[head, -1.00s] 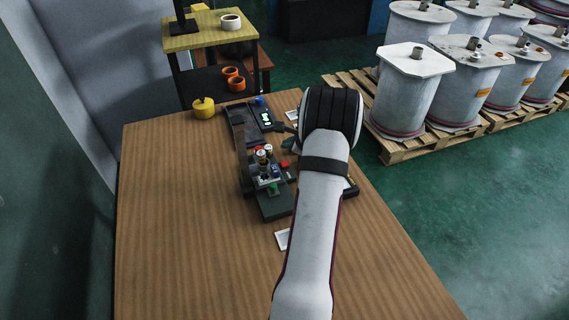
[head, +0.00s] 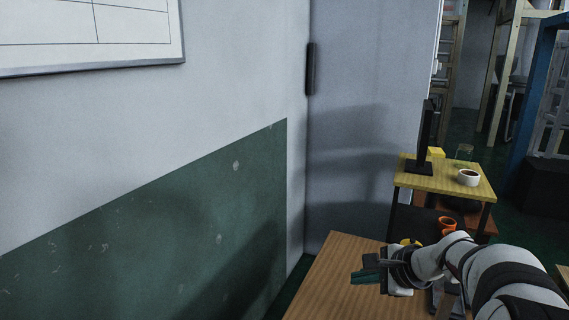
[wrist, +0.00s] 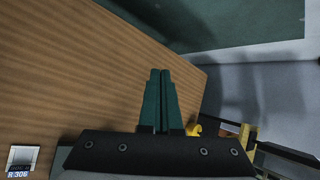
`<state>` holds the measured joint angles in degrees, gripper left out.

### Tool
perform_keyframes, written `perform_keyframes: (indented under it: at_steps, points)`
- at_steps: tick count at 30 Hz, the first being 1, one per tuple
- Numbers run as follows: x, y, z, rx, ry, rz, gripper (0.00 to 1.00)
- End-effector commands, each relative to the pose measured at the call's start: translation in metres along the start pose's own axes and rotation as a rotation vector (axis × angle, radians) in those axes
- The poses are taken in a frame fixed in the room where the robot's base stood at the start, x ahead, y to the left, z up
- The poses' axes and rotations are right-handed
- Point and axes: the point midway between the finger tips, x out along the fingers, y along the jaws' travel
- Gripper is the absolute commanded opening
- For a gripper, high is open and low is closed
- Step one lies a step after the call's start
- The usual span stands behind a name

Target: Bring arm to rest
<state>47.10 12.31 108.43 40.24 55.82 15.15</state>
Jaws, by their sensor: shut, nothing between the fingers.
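My gripper (head: 362,277) is at the lower right of the head view, above the far left part of the wooden table (head: 325,282). Its green fingers point left. In the wrist view, the two fingers of my gripper (wrist: 158,85) lie side by side, shut, with nothing between them. They are over the table (wrist: 95,75) close to its edge. My white and black arm comes in from the lower right of the head view and covers much of the table there.
A yellow object (head: 410,242) shows behind my gripper and also in the wrist view (wrist: 195,130). A grey and green wall (head: 200,215) stands left.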

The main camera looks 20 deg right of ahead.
Motion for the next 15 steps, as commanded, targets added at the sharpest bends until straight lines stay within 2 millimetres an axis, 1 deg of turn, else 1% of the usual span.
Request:
perform_keyframes:
  at_steps: [1,2,3,5,6,8,9,10,12,15]
  points:
    - [0.0,0.026,0.048,-0.133,-0.047,0.085,0.0]
    - [-0.002,0.046,0.073,-0.218,-0.075,0.143,0.0]
    - [-0.007,0.076,0.104,-0.337,-0.111,0.222,0.0]
    - [-0.02,0.126,0.142,-0.523,-0.163,0.342,0.0]
    - [-0.032,0.161,0.16,-0.649,-0.194,0.42,0.0]
    - [-0.052,0.21,0.174,-0.833,-0.231,0.53,0.0]
    - [-0.065,0.24,0.177,-0.945,-0.251,0.595,0.0]
    - [-0.074,0.259,0.176,-1.023,-0.261,0.639,0.0]
    - [-0.091,0.293,0.169,-1.173,-0.276,0.721,0.0]
    - [-0.105,0.317,0.157,-1.297,-0.282,0.788,0.0]
